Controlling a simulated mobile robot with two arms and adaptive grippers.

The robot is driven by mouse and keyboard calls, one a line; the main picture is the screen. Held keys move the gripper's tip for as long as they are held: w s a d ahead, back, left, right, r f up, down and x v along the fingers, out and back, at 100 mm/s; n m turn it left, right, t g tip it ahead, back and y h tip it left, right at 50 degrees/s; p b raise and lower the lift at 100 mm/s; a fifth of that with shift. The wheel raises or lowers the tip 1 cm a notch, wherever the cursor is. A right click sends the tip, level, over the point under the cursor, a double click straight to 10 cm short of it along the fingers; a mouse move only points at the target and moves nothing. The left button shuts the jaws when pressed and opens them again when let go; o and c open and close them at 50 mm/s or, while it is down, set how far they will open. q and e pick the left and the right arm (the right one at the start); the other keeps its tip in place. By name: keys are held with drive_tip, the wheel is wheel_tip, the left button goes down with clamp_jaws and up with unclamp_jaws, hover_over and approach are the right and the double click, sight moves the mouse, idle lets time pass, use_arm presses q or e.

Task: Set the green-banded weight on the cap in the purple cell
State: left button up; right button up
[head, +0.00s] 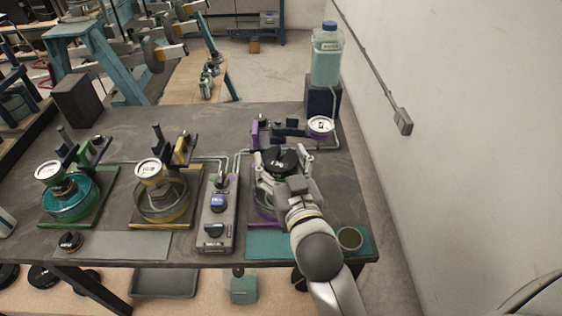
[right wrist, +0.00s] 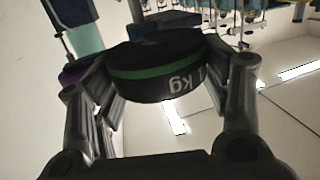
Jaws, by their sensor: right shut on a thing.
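A black weight with a green band (right wrist: 158,72), marked "1 kg", is clasped between the fingers of my right gripper (right wrist: 165,95). In the head view the weight (head: 279,161) and the right gripper (head: 283,167) are over the purple cell (head: 262,206), at the right of the table. The gripper, arm and weight cover much of that cell, and its cap is hidden behind them. I cannot tell whether the weight touches anything below. A gauge (head: 320,125) and purple bracket (head: 255,133) stand behind. My left gripper is out of view.
A yellow cell (head: 162,205) and a green cell (head: 70,200) stand to the left. A control box (head: 216,215) is beside the purple cell. Another dark weight (head: 70,241) lies front left. A bottle (head: 327,55) stands behind on a dark block; a teal mat (head: 268,243) lies in front.

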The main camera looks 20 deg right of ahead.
drive_tip(key=shift+f+b, duration=0.8)
drive_tip(key=shift+b, duration=0.05)
drive_tip(key=shift+f+b, duration=0.3)
drive_tip(key=shift+f, duration=0.2)
drive_tip(key=shift+f+b, duration=0.75)
drive_tip(key=shift+f, duration=0.5)
drive_tip(key=shift+p, duration=0.45)
drive_tip(key=shift+f, duration=0.15)
drive_tip(key=o, duration=1.9)
drive_tip(key=shift+s, duration=0.1)
drive_tip(key=shift+f, duration=0.1)
